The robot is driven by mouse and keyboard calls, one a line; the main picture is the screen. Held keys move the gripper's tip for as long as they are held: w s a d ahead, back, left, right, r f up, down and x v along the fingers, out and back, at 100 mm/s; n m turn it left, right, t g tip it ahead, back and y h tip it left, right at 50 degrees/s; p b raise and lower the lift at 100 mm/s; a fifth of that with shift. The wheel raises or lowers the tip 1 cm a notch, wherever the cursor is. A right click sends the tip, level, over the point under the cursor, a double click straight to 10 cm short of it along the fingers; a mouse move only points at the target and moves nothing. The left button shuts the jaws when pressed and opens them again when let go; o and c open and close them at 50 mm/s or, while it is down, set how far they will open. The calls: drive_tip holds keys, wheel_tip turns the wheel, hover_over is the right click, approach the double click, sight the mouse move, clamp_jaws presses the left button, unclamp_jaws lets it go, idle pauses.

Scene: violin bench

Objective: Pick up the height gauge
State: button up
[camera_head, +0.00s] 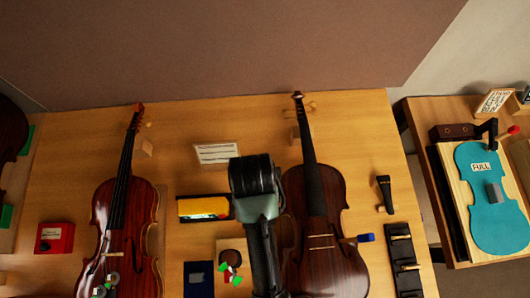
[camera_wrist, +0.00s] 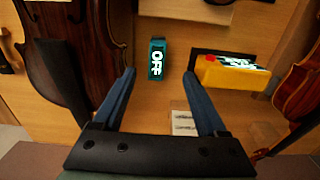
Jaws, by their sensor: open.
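My gripper (camera_wrist: 159,76) is open and empty in the wrist view, its two blue fingers pointing toward the bench. A small teal block with a dark face reading "OFF" (camera_wrist: 157,60) stands just beyond and between the fingertips, apart from them. A yellow device with a lit display and red end (camera_wrist: 230,72) lies to the right of the fingers; it also shows in the head view (camera_head: 204,208). I cannot tell for certain which of the two is the height gauge. In the head view my arm hides the teal block and my fingers.
A dark violin (camera_head: 325,245) lies close to the right of my arm, and a reddish violin (camera_head: 122,230) lies further left. A printed card (camera_head: 217,153) lies behind the yellow device. A red box (camera_head: 55,238) sits far left. A side bench at right holds a teal violin-shaped plate (camera_head: 490,205).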

wheel_tip(320, 180, down, 6)
drive_tip(key=shift+r, duration=0.2)
drive_tip(key=shift+w+d+f+p, duration=0.15)
drive_tip(key=shift+f+p, duration=0.2)
drive_tip(key=shift+f, duration=1.1)
drive_tip(key=shift+w+d+f+p, duration=0.1)
drive_tip(key=shift+f+p, duration=0.2)
drive_tip(key=shift+f, duration=1.15)
clamp_jaws()
